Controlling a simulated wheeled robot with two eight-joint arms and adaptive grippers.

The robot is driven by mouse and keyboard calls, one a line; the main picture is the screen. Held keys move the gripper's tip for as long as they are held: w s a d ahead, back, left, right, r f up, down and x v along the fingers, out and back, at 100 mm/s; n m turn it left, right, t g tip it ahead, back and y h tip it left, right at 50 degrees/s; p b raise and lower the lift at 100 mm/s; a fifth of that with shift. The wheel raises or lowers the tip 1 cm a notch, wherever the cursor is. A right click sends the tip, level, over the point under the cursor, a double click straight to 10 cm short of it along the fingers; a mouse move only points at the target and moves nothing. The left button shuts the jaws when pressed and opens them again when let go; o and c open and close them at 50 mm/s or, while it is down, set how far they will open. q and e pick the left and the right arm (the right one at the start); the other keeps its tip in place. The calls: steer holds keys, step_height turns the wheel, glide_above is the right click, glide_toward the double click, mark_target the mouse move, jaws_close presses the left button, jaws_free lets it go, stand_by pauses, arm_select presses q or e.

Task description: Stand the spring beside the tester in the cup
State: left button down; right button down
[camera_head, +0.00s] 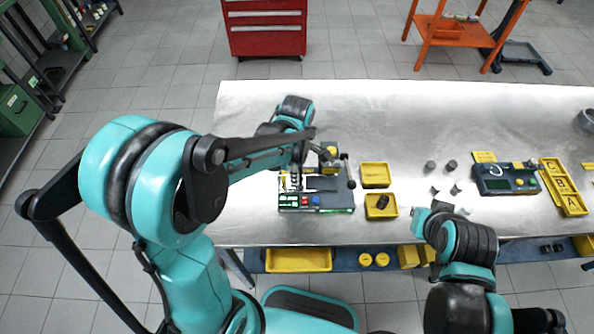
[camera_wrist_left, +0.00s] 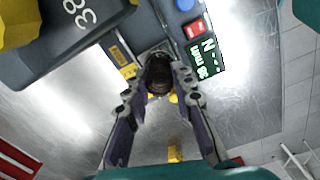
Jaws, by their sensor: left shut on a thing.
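My left gripper (camera_head: 318,170) is over the tester (camera_head: 318,208), a dark box with a green display and red and blue buttons. In the left wrist view, my left gripper (camera_wrist_left: 160,92) is shut on a dark, round coil, the spring (camera_wrist_left: 158,74), seen nearly end-on. The tester's display (camera_wrist_left: 205,60) is just right of it. A little yellow shows below the spring; I cannot tell whether this is the cup. In the head view the arm and gripper hide the spring. My right arm comes in at the lower right; its fingers are not visible.
Right of the tester stand an empty yellow bin (camera_head: 375,170) and a yellow bin holding dark parts (camera_head: 372,211). Several small grey parts (camera_head: 430,166) stand farther right. A second dark device (camera_head: 494,186) and a yellow tray (camera_head: 552,178) lie beyond. The back of the table is clear.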

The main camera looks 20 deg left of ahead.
arm_select(q)
steer(key=shift+f, duration=0.4)
steer(key=c, duration=1.2)
jaws_free()
step_height(320, 180, up, 12)
